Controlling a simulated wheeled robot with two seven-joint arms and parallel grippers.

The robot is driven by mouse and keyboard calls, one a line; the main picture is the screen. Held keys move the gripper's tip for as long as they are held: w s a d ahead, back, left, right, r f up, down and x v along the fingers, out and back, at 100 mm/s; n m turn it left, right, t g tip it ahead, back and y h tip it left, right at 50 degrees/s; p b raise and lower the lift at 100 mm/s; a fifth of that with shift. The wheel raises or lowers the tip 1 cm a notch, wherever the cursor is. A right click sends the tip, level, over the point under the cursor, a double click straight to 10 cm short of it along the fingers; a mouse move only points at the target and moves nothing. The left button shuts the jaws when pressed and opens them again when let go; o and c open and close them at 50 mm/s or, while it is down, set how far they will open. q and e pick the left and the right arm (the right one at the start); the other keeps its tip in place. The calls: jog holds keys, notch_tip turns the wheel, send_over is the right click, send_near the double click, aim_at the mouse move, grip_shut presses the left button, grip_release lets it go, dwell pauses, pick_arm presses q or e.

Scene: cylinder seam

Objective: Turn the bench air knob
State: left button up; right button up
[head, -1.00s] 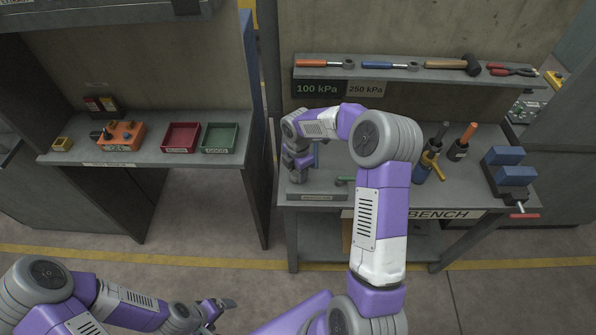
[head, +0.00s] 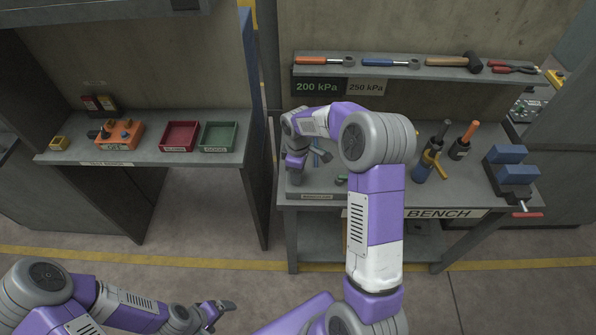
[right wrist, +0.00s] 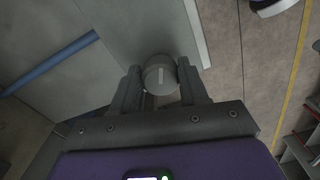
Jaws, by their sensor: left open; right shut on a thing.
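The bench air knob (right wrist: 160,76) is a grey round knob with a pale line on its face, seen between the fingers in the right wrist view. My right gripper (right wrist: 161,90) is shut on the knob. In the head view my right gripper (head: 297,174) is at the bench's left end, and the knob is not distinguishable there. The dark display (head: 317,87) under the tool shelf reads 200 kPa in green. The label (head: 366,87) beside it reads 250 kPa. My left gripper (head: 222,308) is open and empty, low over the floor.
Tools lie on the shelf (head: 418,69) above. A left table (head: 232,157) holds an orange box (head: 119,135), a red tray (head: 180,149) and a green tray (head: 219,150).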

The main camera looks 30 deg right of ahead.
jog(key=m, duration=0.6)
jog(key=shift+a, duration=0.1)
jog(key=shift+m, duration=0.3)
dwell(0.3)
jog(key=o, duration=1.1)
jog(key=shift+c, duration=0.2)
jog(key=shift+r, duration=0.1)
notch_tip(320, 180, up, 8)
jog(key=shift+f, duration=0.25)
jog(key=shift+s, duration=0.1)
